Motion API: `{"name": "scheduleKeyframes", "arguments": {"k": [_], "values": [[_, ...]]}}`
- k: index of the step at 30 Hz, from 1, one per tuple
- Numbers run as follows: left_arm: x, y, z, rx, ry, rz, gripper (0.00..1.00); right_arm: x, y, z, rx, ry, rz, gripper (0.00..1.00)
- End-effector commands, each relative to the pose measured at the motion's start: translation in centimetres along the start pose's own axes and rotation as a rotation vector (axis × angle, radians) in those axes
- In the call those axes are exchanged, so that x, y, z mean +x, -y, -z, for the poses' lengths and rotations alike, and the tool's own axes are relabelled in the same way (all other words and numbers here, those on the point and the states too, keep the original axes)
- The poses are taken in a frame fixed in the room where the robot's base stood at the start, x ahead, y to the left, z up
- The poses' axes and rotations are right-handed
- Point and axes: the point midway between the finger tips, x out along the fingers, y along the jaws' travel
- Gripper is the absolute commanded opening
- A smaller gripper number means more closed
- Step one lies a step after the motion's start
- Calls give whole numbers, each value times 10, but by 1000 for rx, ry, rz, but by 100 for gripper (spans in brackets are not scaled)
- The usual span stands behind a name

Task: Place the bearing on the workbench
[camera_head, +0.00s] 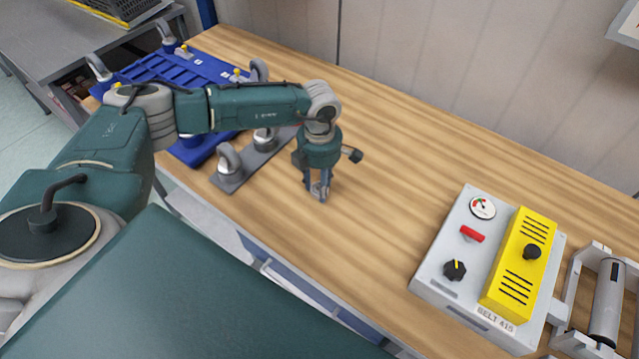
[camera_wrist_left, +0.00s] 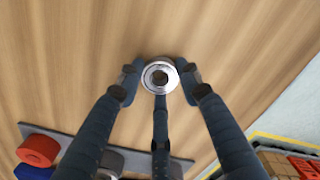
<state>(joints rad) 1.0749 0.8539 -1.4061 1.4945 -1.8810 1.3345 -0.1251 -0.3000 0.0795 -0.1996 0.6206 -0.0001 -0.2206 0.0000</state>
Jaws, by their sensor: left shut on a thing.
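The bearing (camera_wrist_left: 160,77) is a shiny metal ring with a dark centre, held between the fingers of my left gripper (camera_wrist_left: 158,84) in the left wrist view. In the head view my left gripper (camera_head: 319,190) points down over the wooden workbench (camera_head: 390,180), and a small part of the bearing (camera_head: 320,194) shows at its fingertips. The gripper is shut on the bearing. I cannot tell whether the bearing touches the wood. My right gripper is not in view.
A grey control box (camera_head: 447,247) with a yellow panel and a roller (camera_head: 607,300) stand at the right. The wood between is clear.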

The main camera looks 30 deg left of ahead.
Motion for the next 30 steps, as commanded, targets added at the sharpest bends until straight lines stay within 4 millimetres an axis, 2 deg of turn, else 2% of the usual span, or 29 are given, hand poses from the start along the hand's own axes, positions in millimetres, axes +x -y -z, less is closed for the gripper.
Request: {"name": "scheduleKeyframes", "arguments": {"k": [2,3,5,16,17,20,30], "values": [[4,0,0,0,0,0,7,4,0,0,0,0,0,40],[2,0,0,0,0,0,43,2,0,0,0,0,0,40],[2,0,0,0,0,0,54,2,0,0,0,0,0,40],[-4,0,0,0,0,0,54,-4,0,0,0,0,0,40],[-4,0,-1,0,2,-1,54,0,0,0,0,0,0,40],[-17,-1,-1,0,5,-1,54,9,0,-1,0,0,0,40],[-89,-1,-1,0,4,-3,54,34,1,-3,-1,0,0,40]]}}
